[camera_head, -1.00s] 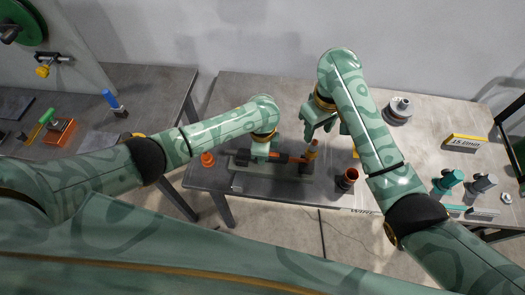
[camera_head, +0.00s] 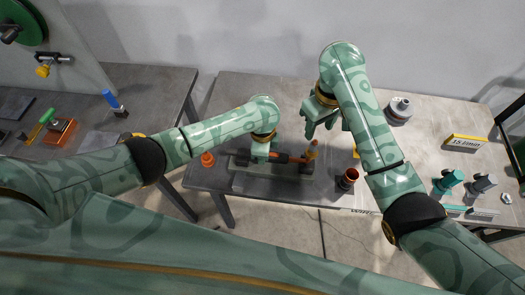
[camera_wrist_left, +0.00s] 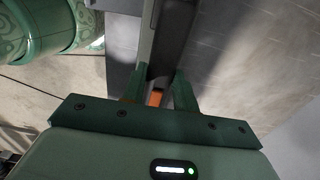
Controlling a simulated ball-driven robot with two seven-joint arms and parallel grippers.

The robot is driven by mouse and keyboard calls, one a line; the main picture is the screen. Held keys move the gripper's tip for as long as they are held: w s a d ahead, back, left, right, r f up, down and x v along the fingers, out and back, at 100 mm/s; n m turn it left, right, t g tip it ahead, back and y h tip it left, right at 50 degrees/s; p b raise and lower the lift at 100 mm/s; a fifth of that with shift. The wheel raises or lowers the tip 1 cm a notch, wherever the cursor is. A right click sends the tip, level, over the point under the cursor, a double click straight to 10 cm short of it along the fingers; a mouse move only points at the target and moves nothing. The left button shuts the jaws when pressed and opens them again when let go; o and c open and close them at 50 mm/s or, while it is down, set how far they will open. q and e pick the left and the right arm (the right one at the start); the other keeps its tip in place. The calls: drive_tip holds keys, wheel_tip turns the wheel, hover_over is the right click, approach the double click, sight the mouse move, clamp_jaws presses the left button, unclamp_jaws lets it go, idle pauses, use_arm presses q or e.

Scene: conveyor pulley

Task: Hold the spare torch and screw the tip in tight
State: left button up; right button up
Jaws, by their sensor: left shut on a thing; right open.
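The torch (camera_head: 280,158), dark with an orange section, lies level over a grey holder on the table. My left gripper (camera_head: 260,155) is shut on it from above. In the left wrist view its two fingers (camera_wrist_left: 157,95) close around an orange part. My own arms hide part of the table.
An orange cone-shaped piece (camera_head: 207,159) stands left of the torch. A dark cup with a copper rim (camera_head: 348,178) stands to the right. A grey round fitting (camera_head: 399,108), a yellow sign (camera_head: 465,143) and teal and grey pieces (camera_head: 448,180) are farther right.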

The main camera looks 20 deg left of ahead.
use_arm(q)
drive_tip(key=o, duration=1.7)
